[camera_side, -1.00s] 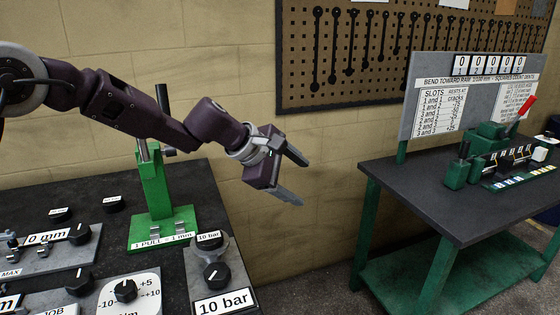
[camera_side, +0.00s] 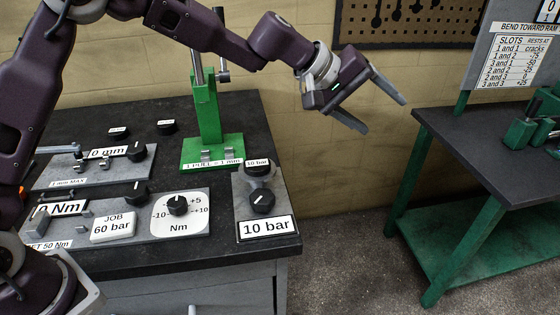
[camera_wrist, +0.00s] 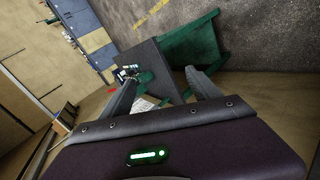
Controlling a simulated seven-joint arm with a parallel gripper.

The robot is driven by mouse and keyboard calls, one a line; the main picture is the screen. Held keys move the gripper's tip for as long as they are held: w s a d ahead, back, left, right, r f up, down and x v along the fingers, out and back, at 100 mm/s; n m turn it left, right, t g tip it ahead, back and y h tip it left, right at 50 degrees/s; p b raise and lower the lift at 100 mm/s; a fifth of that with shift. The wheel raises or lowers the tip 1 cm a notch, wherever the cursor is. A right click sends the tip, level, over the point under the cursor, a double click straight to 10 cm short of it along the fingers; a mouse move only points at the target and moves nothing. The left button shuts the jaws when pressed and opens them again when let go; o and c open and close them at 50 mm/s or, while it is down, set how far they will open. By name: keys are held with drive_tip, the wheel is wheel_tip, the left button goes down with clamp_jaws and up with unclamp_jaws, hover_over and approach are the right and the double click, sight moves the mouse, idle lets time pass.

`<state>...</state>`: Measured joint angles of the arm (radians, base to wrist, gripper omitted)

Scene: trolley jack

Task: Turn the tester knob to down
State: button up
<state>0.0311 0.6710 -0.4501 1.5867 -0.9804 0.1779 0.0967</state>
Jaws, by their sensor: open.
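In the side view my gripper (camera_side: 385,116) is open and empty, in the air to the right of the left bench and well above the floor. Its fingers also show spread in the wrist view (camera_wrist: 163,76). No knob carries the word tester that I can read. A black knob (camera_side: 262,202) with a white pointer line toward the upper right sits on a grey plate above a "10 bar" label. Another black knob (camera_side: 177,204) sits on a white Nm dial, its line about upright. My gripper is apart from both, up and to their right.
A green jack (camera_side: 207,110) stands on the dark left bench (camera_side: 275,150). More black knobs (camera_side: 136,152) sit on grey plates at left. A second bench (camera_side: 465,150) with green legs and a sign board (camera_side: 520,55) stands at right. A floor gap separates the benches.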

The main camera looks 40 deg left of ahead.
drive_tip(key=s+d+f+m+g, duration=0.15)
drive_tip(key=s+m, duration=0.25)
drive_tip(key=m, duration=0.5)
drive_tip(key=m+g+y, duration=0.6)
drive_tip(key=m+y, duration=0.2)
drive_tip(key=m, duration=2.5)
hover_over(262, 196)
wheel_tip(262, 196, down, 10)
drive_tip(key=shift+r, duration=0.1)
wheel_tip(262, 196, down, 6)
drive_tip(key=shift+r, duration=0.1)
drive_tip(key=shift+f, duration=0.45)
